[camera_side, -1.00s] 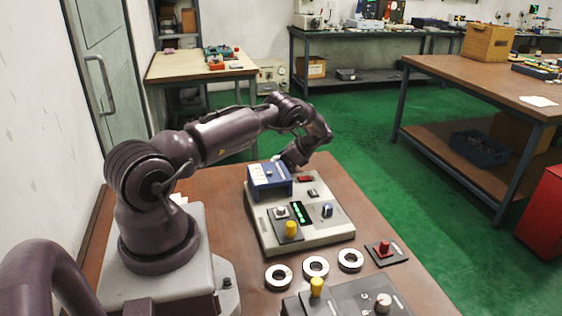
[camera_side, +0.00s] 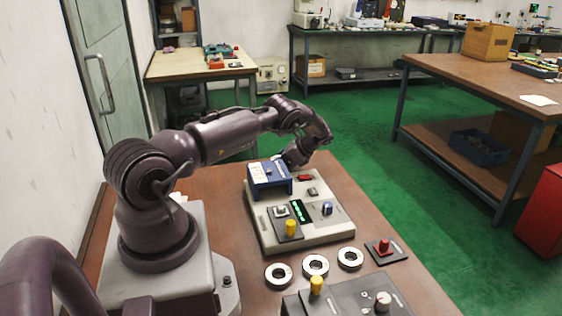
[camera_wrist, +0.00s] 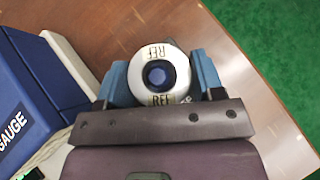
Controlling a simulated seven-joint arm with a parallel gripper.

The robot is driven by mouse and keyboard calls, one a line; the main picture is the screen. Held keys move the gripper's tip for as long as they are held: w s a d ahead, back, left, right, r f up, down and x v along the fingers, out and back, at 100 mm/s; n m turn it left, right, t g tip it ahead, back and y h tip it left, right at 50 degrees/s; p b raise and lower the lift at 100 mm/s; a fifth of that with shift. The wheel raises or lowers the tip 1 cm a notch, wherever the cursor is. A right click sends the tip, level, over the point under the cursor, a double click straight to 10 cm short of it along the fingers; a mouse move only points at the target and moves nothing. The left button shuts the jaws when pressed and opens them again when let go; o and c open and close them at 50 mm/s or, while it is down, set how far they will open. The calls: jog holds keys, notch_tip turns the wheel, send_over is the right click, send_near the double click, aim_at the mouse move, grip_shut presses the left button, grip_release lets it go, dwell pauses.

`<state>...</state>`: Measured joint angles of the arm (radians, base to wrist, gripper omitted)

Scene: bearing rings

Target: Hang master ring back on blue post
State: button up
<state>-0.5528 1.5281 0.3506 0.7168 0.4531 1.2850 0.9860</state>
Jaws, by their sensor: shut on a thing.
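The master ring (camera_wrist: 138,73) is white with REF labels, and it sits between the two blue fingers of my gripper (camera_wrist: 160,72) in the wrist view. My gripper is shut on it. The top of the blue post (camera_wrist: 157,75) shows inside the ring's hole, with a dark rim around it. How far down the post the ring is cannot be told. In the side view my gripper (camera_side: 284,162) is low behind the blue gauge box (camera_side: 268,181), which hides the ring and the post.
The gauge box also shows at the left in the wrist view (camera_wrist: 28,95), close to my gripper. It stands on a grey console (camera_side: 330,226). Several white rings (camera_side: 316,266) lie in front, near a red button (camera_side: 385,246) and a dark panel (camera_side: 345,300).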

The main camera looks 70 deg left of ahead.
jog(key=shift+s+d+f, duration=0.1)
jog(key=shift+s+f, duration=0.05)
jog(key=shift+f, duration=0.45)
jog(key=shift+s+d+f, duration=0.1)
jog(key=shift+f, duration=0.45)
dwell(0.4)
jog(key=o, duration=1.2)
jog(key=shift+o, duration=0.2)
jog(key=shift+d+r, duration=0.1)
jog(key=shift+r, duration=1.05)
jog(key=shift+w+r, duration=0.15)
jog(key=shift+r, duration=2.7)
